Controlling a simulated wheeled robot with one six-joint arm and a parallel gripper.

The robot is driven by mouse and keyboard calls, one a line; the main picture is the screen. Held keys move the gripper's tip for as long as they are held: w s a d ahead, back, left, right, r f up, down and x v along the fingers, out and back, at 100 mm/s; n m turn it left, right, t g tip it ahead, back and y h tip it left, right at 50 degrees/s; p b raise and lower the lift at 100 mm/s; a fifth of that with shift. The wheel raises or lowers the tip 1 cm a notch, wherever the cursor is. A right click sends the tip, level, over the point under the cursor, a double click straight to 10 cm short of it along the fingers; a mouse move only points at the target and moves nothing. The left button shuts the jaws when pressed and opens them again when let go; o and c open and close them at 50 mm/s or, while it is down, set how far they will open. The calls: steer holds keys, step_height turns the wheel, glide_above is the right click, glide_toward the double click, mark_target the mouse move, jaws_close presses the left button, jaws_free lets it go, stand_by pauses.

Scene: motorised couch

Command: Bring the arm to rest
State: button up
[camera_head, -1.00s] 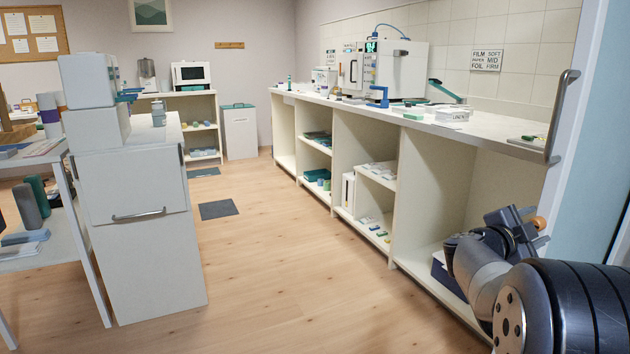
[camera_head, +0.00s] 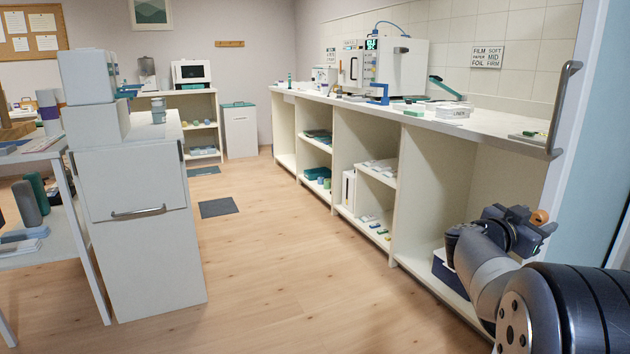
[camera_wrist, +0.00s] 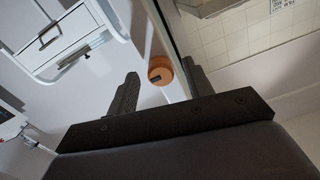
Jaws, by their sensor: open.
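My arm is folded at the lower right of the head view, in front of the open shelves under the long counter (camera_head: 480,118). My gripper (camera_wrist: 160,85) shows in the wrist view with its two dark fingers spread apart. An orange round knob-like thing (camera_wrist: 160,70) shows between and beyond the fingers in the wrist view. It also shows in the head view (camera_head: 540,217) at the end of my arm. I cannot tell whether it is part of my arm. I see nothing held between the fingers.
A pale door with a metal handle (camera_head: 563,105) stands close at the right, near my arm. A white cabinet (camera_head: 140,245) and a side table (camera_head: 60,262) stand at the left. The wooden floor (camera_head: 290,270) between cabinet and counter is clear.

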steer(key=shift+v, duration=1.1)
steer(key=shift+r, duration=0.2)
